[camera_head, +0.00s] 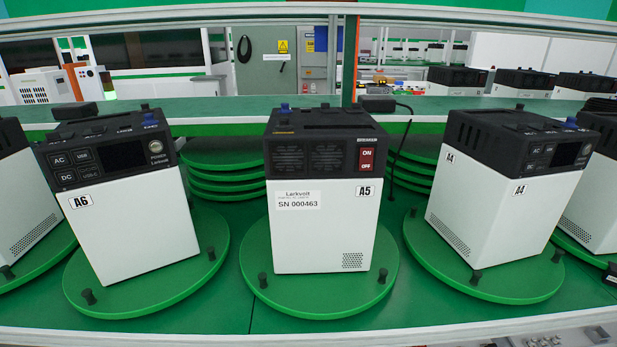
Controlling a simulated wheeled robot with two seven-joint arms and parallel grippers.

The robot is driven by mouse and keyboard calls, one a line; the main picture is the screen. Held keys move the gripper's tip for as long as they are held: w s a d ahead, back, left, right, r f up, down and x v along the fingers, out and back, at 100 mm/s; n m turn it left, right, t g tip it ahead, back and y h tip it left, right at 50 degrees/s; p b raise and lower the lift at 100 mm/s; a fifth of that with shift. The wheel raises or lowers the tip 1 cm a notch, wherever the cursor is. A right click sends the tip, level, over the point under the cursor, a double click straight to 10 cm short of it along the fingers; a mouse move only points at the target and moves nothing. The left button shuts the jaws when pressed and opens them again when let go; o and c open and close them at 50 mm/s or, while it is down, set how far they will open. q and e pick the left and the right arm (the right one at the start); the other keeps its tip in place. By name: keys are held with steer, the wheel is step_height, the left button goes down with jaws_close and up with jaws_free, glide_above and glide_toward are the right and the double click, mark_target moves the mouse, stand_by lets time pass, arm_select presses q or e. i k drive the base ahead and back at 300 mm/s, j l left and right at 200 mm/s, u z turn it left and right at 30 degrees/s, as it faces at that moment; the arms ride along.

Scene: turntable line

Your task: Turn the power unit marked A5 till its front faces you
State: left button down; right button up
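The power unit marked A5 (322,232) stands upright on a round green turntable (256,288) in the middle of the head view. The side towards me has two round grilles, a red ON/OFF switch (366,159), a label reading Larkvolt SN 000463 and a small vent at the bottom right. No display shows on this side; its opposite side is hidden. Short black pegs stand on the turntable rim in front of it. Neither of my grippers is in view.
Unit A6 (140,235) on the left shows a panel with a display and AC/DC buttons. Unit A4 (500,220) on the right stands corner-on, its display panel facing right. Stacked green discs (222,165) lie behind. A white rail (420,332) runs along the front edge.

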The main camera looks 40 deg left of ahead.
mark_target(326, 296)
steer(key=u, duration=1.5)
